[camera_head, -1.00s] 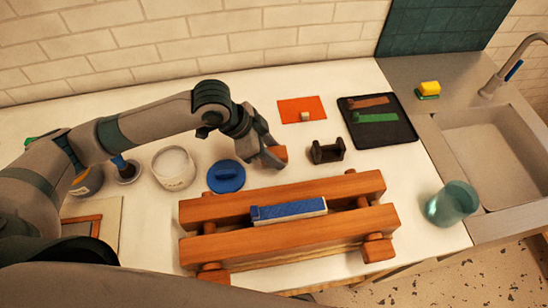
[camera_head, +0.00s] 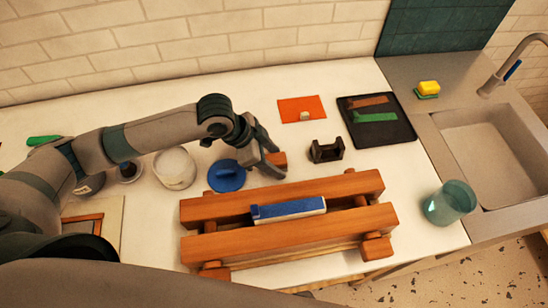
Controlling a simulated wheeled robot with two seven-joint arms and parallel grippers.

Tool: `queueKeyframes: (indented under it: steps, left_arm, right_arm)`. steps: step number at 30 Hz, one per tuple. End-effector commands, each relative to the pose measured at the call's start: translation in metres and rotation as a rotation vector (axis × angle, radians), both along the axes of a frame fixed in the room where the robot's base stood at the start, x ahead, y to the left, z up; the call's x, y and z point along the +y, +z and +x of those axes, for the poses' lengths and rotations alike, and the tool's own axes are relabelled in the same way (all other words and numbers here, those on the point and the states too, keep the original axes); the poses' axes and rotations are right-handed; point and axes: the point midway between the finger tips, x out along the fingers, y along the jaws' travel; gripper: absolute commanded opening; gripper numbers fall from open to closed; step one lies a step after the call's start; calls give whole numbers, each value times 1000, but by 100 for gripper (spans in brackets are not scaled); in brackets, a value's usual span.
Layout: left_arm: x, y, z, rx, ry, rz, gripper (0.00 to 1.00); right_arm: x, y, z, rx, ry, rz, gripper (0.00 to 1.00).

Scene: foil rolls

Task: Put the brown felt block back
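A small orange-brown block (camera_head: 279,159), which looks like the brown felt block, is at the fingers of my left gripper (camera_head: 273,162). The gripper points down over the white counter behind the wooden clamp. The fingers partly cover the block, and I cannot tell whether they grip it or whether it touches the counter. My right gripper is not in view.
The wooden clamp (camera_head: 290,237) holds a blue-topped block (camera_head: 289,209). A blue lid (camera_head: 227,177) is left of the gripper, a dark holder (camera_head: 326,151) right. An orange sheet (camera_head: 302,108) and black tray (camera_head: 392,131) lie behind. A glass (camera_head: 450,203) stands near the sink.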

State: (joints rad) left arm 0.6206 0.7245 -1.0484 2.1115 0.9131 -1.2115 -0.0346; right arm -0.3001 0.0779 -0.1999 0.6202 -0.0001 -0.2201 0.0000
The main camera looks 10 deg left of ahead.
Motion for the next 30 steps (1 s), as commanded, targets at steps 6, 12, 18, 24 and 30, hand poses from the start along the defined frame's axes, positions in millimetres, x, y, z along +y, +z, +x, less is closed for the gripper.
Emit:
queueKeyframes:
  steps: [6,12,18,24,30]
  left_arm:
    - [1,3,0,-1,0,0,53]
    - [9,19,-3,-4,1,-1,53]
    - [25,46,-9,-5,0,0,53]
    - [41,77,-16,-3,1,1,53]
    - [52,99,-21,-2,1,1,53]
  right_arm:
    - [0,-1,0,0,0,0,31]
    - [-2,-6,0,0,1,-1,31]
    - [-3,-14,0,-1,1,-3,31]
    - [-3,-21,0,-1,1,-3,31]
    - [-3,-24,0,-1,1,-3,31]
